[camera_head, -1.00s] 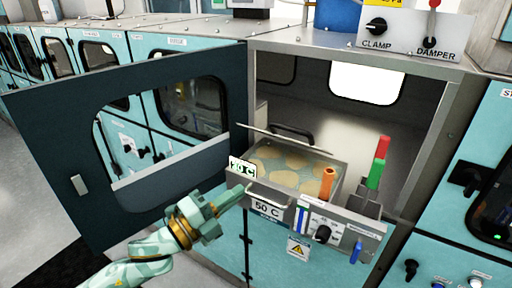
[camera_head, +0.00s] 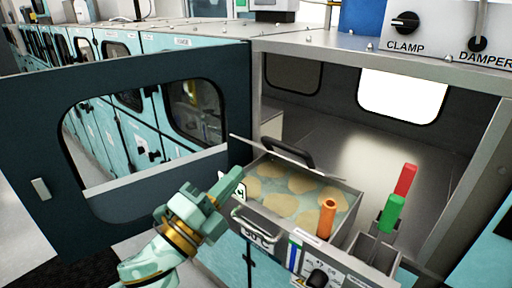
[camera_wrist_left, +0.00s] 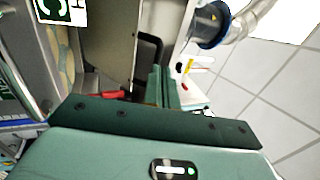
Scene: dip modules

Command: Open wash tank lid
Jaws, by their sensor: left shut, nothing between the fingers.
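The wash tank (camera_head: 350,215) is a metal box with yellowish discs in pale liquid, set in the cabinet opening. Its lid (camera_head: 272,154) shows nearly edge-on as a thin metal strip along the back left of the tank, raised, with a black handle (camera_head: 291,153) behind it. The liquid is exposed. My left gripper (camera_head: 237,178) is shut and empty, by the tank's front left corner, overlapping a small display sign. In the left wrist view its fingers (camera_wrist_left: 161,84) are together, with the black handle (camera_wrist_left: 149,52) beyond. Contact with the lid cannot be told. My right gripper is out of view.
A dark cabinet door (camera_head: 42,130) with a window stands open at left. An orange handle (camera_head: 326,218) stands at the tank, with red (camera_head: 405,180) and green (camera_head: 391,213) handles to its right. The cabinet floor behind is clear.

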